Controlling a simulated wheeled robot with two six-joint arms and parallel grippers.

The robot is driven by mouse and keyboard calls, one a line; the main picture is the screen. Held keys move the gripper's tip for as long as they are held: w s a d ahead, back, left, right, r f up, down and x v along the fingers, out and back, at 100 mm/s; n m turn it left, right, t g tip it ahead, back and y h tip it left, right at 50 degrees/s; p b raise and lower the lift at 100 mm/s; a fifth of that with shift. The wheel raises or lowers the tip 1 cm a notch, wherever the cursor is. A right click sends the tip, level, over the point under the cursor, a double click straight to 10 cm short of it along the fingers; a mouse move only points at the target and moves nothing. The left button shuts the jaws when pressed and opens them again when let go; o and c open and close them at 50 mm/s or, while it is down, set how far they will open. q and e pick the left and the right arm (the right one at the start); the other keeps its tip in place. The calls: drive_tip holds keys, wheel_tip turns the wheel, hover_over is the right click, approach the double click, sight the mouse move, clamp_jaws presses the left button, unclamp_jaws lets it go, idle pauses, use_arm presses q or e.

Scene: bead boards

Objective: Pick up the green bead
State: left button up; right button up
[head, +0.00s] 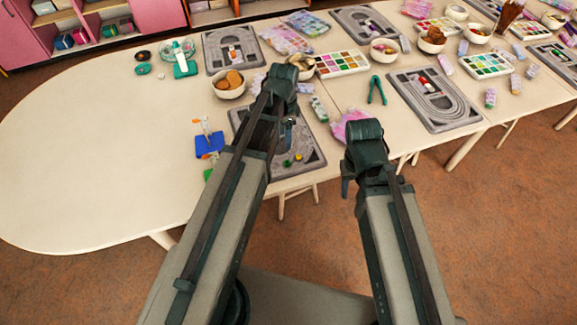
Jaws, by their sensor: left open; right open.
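A small green bead (287,163) lies on the grey bead board (309,165) near its front edge, with a small yellow bead (298,157) just right of it. My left gripper (289,120) is over the board, behind the green bead and apart from it. It is open, though its fingers are small and partly hidden by my arm. My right gripper (347,184) is off the table's front edge, to the right of the board. It is open and empty, with its fingers mostly hidden by the wrist. My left arm covers much of the board's left side.
A blue block-like item (209,145) stands left of the board. A bowl (229,84) of brown pieces, a paint tray (341,63), green pliers (376,90) and another bead board (434,99) are further back. The table's left end is clear.

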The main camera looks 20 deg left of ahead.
use_arm(q)
drive_tip(key=b, duration=0.8)
hover_over(287, 160)
drive_tip(key=s, duration=0.1)
wheel_tip(287, 160, down, 8)
drive_tip(key=shift+a+f, duration=0.1)
drive_tip(key=shift+f, duration=0.1)
drive_tip(key=f+b, duration=0.5)
drive_tip(key=shift+w+d+f, duration=0.1)
drive_tip(key=shift+w+d, duration=0.05)
drive_tip(key=shift+d, duration=0.05)
clamp_jaws()
